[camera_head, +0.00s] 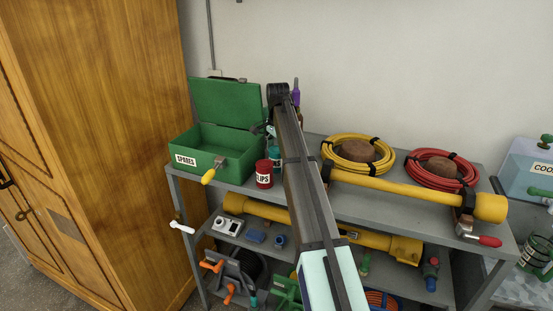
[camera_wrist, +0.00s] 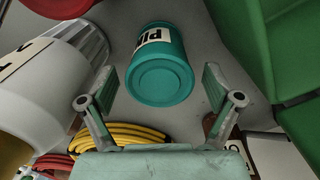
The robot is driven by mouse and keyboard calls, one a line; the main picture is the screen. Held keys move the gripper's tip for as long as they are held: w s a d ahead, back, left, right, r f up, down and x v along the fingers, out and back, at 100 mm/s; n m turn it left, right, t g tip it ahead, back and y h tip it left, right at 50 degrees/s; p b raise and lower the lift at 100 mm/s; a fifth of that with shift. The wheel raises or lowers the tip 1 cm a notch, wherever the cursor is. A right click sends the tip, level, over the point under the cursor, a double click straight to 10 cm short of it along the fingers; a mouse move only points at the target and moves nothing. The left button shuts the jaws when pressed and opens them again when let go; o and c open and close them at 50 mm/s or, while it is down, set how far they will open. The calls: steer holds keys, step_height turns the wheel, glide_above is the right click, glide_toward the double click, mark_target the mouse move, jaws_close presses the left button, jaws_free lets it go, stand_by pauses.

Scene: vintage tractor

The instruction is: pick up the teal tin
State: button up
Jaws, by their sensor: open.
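The teal tin (camera_wrist: 160,72) stands on the grey shelf unit's top, with a white label partly in view in the wrist view. In the head view the teal tin (camera_head: 275,153) is a small patch beside my arm, partly hidden by it and by the red tin. My gripper (camera_wrist: 160,82) is open and empty. Its two fingers show left and right of the tin in the wrist view, with gaps on both sides. I cannot tell whether the tin lies between the fingertips or just beyond them. In the head view my arm hides most of the gripper.
The red tin (camera_head: 264,175) stands close in front of the teal tin. The open green spares box (camera_head: 235,168) is to the left. A yellow hose coil (camera_head: 327,149) and a red hose coil (camera_head: 412,167) lie to the right. A white container (camera_wrist: 40,108) is near in the wrist view.

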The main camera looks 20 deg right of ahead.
mark_target(277, 162)
steer(key=shift+a+f+p, duration=0.15)
steer(key=shift+f+p, duration=0.7)
steer(key=shift+f, duration=1.35)
steer(key=shift+s, duration=0.1)
steer(key=c, duration=1.3)
